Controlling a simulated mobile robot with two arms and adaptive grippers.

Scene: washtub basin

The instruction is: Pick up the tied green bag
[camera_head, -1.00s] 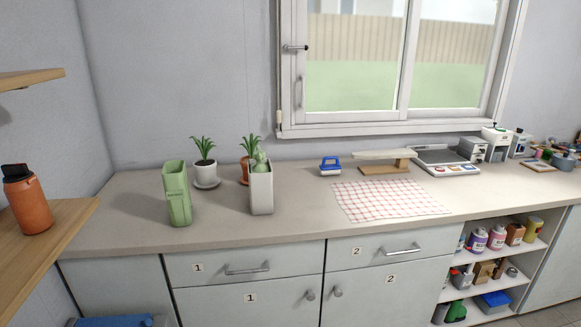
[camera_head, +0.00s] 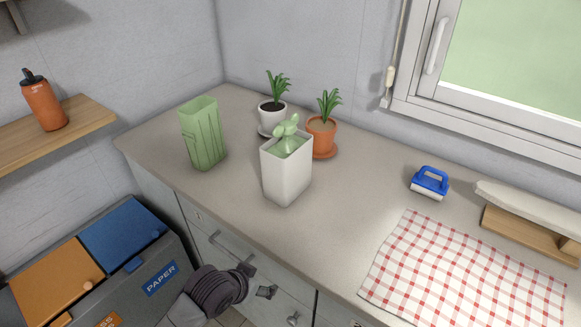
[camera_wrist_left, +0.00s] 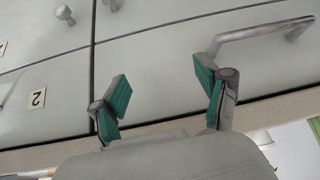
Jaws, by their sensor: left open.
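The tied green bag (camera_head: 287,143) sits inside a white square bin (camera_head: 284,178) on the counter, with its knotted top sticking up above the rim. The bag's lower part is hidden by the bin. My left gripper (camera_head: 256,281) is low in front of the drawers, below the counter edge and below the bin. In the left wrist view the gripper (camera_wrist_left: 163,84) is open and empty, with its green-padded fingers spread in front of the cabinet fronts. My right gripper is not in view.
An empty-looking green bin (camera_head: 203,135) stands left of the white bin. Two potted plants (camera_head: 272,113) (camera_head: 322,133) stand close behind. A blue-handled brush (camera_head: 430,182) and checked cloth (camera_head: 465,270) lie right. Recycling boxes (camera_head: 122,235) stand lower left.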

